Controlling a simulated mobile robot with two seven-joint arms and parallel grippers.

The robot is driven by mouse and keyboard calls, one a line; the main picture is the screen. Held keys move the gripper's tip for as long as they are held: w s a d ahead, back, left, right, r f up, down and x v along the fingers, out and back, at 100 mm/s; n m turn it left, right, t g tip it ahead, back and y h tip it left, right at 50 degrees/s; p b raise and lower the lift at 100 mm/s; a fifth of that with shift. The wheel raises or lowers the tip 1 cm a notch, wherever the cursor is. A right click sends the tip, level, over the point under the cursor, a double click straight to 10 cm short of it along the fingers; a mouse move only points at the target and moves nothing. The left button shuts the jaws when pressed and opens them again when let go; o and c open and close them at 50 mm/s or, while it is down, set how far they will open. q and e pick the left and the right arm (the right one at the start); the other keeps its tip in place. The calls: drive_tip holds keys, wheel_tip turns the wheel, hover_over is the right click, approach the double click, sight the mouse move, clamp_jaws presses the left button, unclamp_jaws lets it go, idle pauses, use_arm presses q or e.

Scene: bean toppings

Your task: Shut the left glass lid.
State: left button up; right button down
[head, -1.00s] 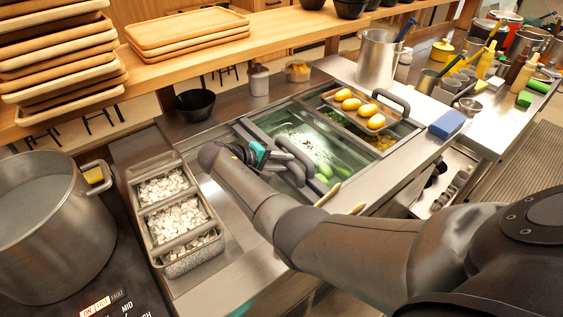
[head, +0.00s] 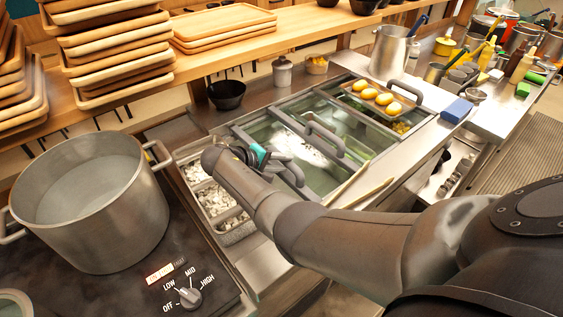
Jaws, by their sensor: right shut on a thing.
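The left glass lid (head: 262,129) lies over the left part of the sunken counter well. Its dark curved handle (head: 292,174) is at my right gripper (head: 268,160), which is shut on it; my wrist hides part of the grip. A second glass lid with its own dark handle (head: 324,137) lies just to the right, and a gap separates the two handles. Greenish contents show dimly through the glass. My left gripper is not in view.
A wooden tray of yellow food (head: 376,99) sits on the right end of the well. A bin of white pieces (head: 212,196) is left of the well, partly behind my arm. A large pot (head: 92,195) stands on the stove. A blue block (head: 457,110) lies at right.

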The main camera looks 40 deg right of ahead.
drive_tip(key=shift+d, duration=0.25)
drive_tip(key=c, duration=0.7)
unclamp_jaws()
drive_tip(key=shift+o, duration=0.2)
drive_tip(key=p+v, duration=0.1)
drive_tip(key=v, duration=1.4)
